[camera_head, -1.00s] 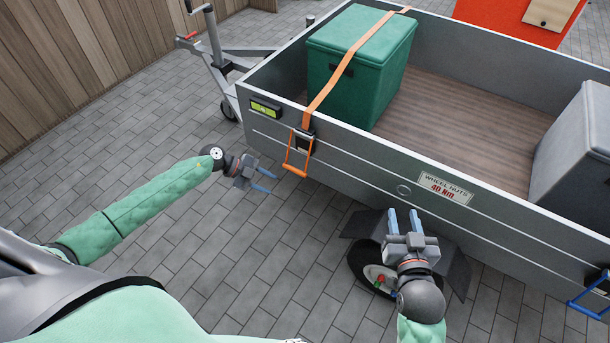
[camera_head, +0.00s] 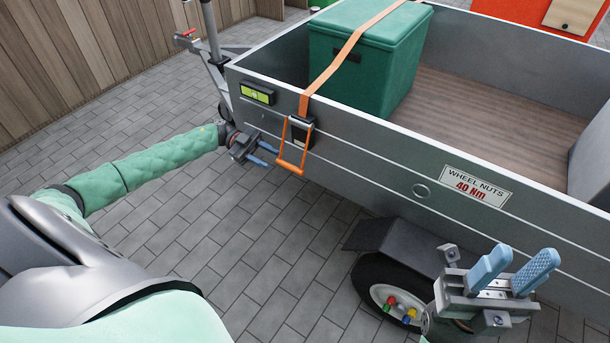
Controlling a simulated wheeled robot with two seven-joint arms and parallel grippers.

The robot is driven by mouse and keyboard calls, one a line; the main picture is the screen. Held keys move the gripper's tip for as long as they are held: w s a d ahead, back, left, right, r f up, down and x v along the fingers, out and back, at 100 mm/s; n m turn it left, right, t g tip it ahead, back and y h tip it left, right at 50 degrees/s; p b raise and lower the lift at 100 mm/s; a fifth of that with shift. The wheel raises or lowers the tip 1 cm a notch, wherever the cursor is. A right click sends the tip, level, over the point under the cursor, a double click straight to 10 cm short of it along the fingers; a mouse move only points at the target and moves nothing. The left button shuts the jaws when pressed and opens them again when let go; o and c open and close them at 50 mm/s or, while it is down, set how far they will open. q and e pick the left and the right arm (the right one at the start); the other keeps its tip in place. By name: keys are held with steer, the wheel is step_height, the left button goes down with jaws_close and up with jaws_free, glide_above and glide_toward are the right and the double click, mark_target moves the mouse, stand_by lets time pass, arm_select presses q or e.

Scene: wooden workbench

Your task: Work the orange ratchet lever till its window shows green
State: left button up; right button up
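The orange ratchet lever (camera_head: 290,167) hangs down and outward from a dark ratchet body (camera_head: 300,130) on the trailer's side wall. An orange strap (camera_head: 330,68) runs up from it over the green box (camera_head: 365,62). No green window can be made out on the ratchet at this size. My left gripper (camera_head: 266,153) is just left of the lever, its two blue fingers apart and pointing at it. Contact with the lever cannot be told. My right gripper (camera_head: 512,272) is open and empty, low in front of the trailer wall near the wheel.
The grey trailer wall (camera_head: 400,165) carries a yellow-green indicator (camera_head: 257,93) and a wheel-nuts sign (camera_head: 476,186). A wheel (camera_head: 385,290) sits under a dark mudguard. A jockey-wheel stand (camera_head: 210,55) is at the left. The paved floor (camera_head: 240,230) in front is clear.

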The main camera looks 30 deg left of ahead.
mark_target(300, 172)
arm_select(q)
steer(key=shift+s+d+b, duration=0.15)
steer(key=shift+d+b, duration=0.35)
steer(key=shift+d, duration=3.55)
steer(key=shift+c, duration=0.2)
jaws_close()
